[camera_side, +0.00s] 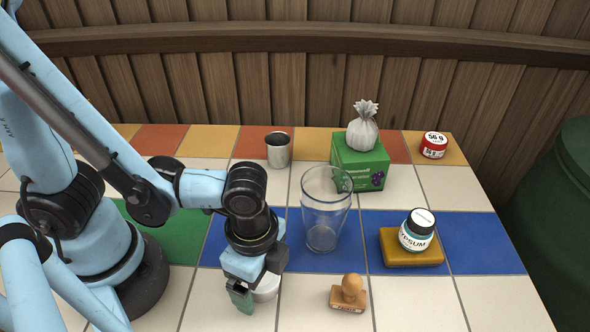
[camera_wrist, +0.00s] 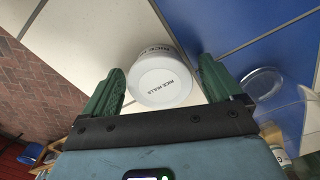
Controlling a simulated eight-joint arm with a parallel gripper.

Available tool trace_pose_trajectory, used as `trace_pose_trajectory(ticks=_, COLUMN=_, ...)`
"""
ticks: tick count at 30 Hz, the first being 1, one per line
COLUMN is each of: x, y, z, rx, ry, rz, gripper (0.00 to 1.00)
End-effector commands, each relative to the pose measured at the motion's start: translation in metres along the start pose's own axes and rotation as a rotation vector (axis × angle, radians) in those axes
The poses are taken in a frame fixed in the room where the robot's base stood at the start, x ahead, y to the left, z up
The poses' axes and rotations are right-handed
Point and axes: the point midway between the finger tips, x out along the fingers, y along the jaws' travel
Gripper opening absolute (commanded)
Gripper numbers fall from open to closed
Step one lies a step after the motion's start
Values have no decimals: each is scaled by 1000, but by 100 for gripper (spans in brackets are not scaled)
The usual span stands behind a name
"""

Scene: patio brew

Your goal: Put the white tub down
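The white tub (camera_side: 267,288) stands on a white tile at the front of the tiled table, partly hidden behind my gripper (camera_side: 257,284). A narrow gap shows between the lid and the right finger; the left finger is very close to the lid. My gripper looks open around the tub. The underside of the tub is hidden.
A pint glass (camera_side: 325,210) stands close to the right of my gripper. A wooden stamp (camera_side: 349,295) is at front right. A labelled jar (camera_side: 417,231) sits on a yellow sponge (camera_side: 411,257). A metal cup (camera_side: 278,150), green box (camera_side: 360,170) and red tin (camera_side: 433,146) are behind.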

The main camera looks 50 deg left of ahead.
Motion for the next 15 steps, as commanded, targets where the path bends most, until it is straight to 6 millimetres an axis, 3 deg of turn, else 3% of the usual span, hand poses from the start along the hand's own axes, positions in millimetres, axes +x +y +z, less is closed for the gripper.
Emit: trace_pose_trajectory(ticks=15, x=-10, y=0, z=0, rx=0, ry=0, rz=0, gripper=93)
